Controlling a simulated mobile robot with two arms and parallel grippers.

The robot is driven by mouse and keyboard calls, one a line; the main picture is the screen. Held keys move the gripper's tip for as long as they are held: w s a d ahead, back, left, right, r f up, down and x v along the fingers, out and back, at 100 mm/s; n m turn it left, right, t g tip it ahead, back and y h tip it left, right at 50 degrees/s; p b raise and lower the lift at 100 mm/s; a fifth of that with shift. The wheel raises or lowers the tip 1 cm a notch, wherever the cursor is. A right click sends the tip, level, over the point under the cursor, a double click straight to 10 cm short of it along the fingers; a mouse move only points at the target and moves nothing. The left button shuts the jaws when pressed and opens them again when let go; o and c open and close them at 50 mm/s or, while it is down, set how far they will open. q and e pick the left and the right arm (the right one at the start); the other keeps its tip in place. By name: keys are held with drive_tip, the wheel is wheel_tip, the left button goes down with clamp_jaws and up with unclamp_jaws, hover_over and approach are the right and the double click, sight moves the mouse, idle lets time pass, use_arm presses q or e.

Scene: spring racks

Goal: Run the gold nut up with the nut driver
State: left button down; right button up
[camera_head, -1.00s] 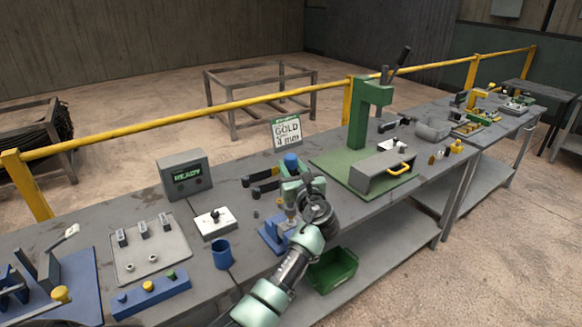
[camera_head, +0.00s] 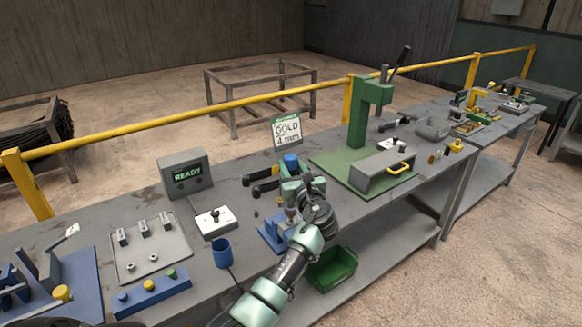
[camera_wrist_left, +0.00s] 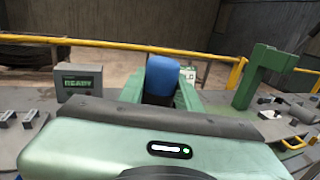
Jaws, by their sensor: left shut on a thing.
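My left gripper (camera_head: 290,184) is shut on the nut driver, whose blue handle (camera_head: 291,161) sticks up above the green fingers. The handle also shows in the left wrist view (camera_wrist_left: 161,78), upright between the fingers. The driver stands over a blue fixture (camera_head: 272,235) near the bench's front edge. Its lower end is partly hidden by my wrist, and I cannot make out the gold nut there. A sign (camera_head: 287,130) behind reads GOLD 4 mm. My right gripper is not in view.
A display box (camera_head: 186,174) reading READY stands at the back left. A blue cup (camera_head: 222,253) and a white switch box (camera_head: 214,222) are left of my gripper. A green press (camera_head: 361,115) stands to the right. A green bin (camera_head: 332,267) sits below the bench top.

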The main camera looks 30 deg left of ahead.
sight(291, 157)
use_arm(q)
drive_tip(key=shift+f+b, duration=0.4)
drive_tip(key=shift+f, duration=0.75)
idle(1.4)
drive_tip(key=shift+s+d+f+b, duration=0.15)
drive_tip(key=shift+f+b, duration=0.2)
drive_tip(key=shift+f, duration=0.4)
idle(1.5)
drive_tip(key=shift+w+r+p, duration=0.2)
drive_tip(key=shift+r+p, duration=0.65)
drive_tip(key=shift+p, duration=0.2)
wheel_tip(291, 157, up, 4)
drive_tip(key=p, duration=0.3)
drive_tip(key=shift+f, duration=0.2)
drive_tip(key=shift+r+p, duration=0.8)
drive_tip(key=shift+r, duration=0.25)
drive_tip(key=shift+f, duration=0.1)
